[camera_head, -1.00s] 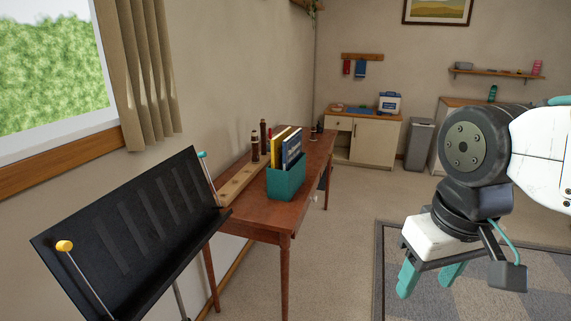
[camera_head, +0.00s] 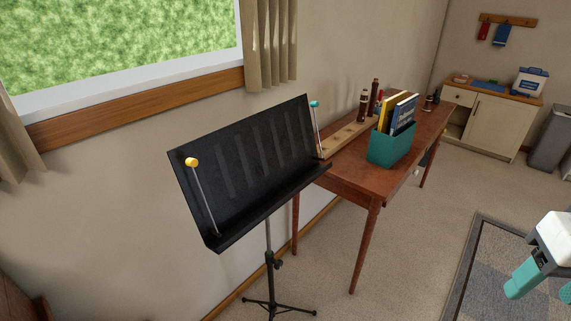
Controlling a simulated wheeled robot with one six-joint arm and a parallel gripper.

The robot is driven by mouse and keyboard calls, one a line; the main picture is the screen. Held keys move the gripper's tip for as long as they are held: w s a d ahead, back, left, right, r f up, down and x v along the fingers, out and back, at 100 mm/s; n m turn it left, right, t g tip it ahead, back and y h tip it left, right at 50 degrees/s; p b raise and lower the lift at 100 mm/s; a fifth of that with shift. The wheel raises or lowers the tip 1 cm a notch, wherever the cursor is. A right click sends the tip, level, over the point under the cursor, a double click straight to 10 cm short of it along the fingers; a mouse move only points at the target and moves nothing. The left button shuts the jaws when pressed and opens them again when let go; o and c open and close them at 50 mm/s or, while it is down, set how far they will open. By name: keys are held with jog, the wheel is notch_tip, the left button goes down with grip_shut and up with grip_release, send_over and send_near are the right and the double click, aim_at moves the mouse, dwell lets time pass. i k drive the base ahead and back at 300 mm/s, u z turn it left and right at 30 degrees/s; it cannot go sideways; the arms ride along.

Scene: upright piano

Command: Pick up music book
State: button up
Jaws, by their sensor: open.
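Several thin books, yellow (camera_head: 395,113) and dark blue (camera_head: 404,116), stand upright in a teal box (camera_head: 390,151) on the brown wooden table. I cannot tell which is the music book. The black music stand (camera_head: 262,165) in front of the table is empty, with a yellow-tipped and a teal-tipped arm at its sides. My gripper (camera_head: 545,287) is at the lower right edge, partly cut off, open and empty. Its teal fingers are over the rug, well away from the table and the books.
A wooden rack (camera_head: 350,135) with dark upright pieces lies behind the box on the table (camera_head: 365,182). A cabinet (camera_head: 490,120) and a grey bin (camera_head: 552,138) stand at the back right. The carpet between table and rug (camera_head: 490,265) is clear.

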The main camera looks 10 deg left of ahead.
aim_at(387, 117)
jog(key=u, duration=0.1)
jog(key=k, duration=0.45)
jog(key=z, duration=1.15)
jog(key=i, duration=2.8)
jog(key=u, duration=1.15)
jog(key=i, duration=0.8)
jog(key=u, duration=0.75)
